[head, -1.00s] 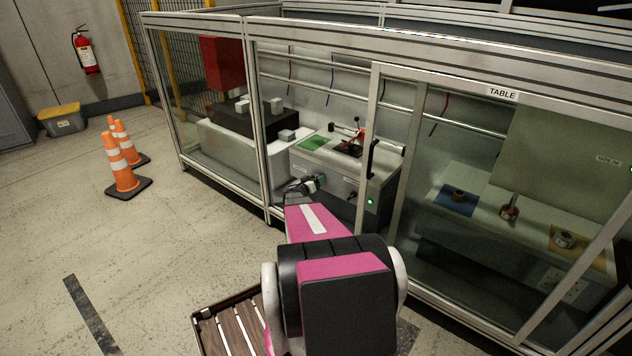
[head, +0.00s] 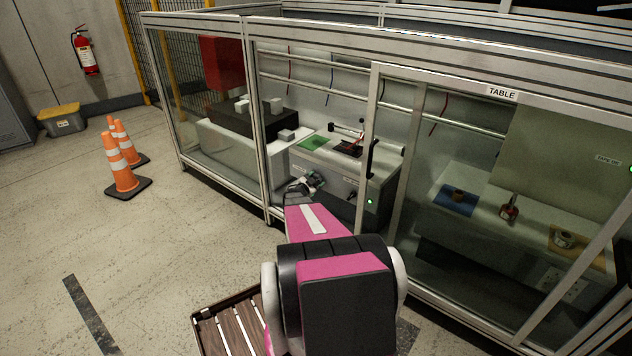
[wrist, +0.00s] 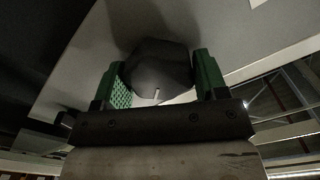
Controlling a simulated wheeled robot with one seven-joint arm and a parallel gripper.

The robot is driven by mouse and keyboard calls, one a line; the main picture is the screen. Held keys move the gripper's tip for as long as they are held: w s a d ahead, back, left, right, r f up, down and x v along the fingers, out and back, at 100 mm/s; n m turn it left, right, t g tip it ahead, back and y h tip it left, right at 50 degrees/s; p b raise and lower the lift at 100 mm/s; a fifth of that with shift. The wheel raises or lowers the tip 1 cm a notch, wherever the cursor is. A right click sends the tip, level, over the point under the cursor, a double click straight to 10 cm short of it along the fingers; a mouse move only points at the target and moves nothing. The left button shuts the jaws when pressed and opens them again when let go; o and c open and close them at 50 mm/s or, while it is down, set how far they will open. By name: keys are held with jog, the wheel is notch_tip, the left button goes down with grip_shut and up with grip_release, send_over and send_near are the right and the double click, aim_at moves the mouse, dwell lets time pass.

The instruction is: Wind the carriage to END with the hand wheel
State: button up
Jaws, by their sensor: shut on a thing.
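In the wrist view, my gripper (wrist: 160,70) has its green fingers on either side of a dark, many-sided hand wheel (wrist: 155,62) with a short white mark on its face. The jaws are shut on it. In the head view, my gripper (head: 313,181) is at the front face of the light grey bench unit (head: 335,172), inside the open bay, and hides the wheel. On top of the unit is a dark plate with an orange-red part (head: 351,145), apparently the carriage. The END mark cannot be read.
A green pad (head: 313,143) lies on the unit's top. A green lamp (head: 370,201) glows on its front. The framed glass door with a black handle (head: 371,157) stands just right of my gripper. Orange cones (head: 122,165) stand on the floor.

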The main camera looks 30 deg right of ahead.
jog(key=shift+a+m, duration=0.1)
jog(key=shift+m, duration=1.1)
jog(key=o, duration=0.9)
jog(key=v, duration=1)
jog(key=shift+s+a, duration=0.15)
jog(key=shift+a, duration=0.25)
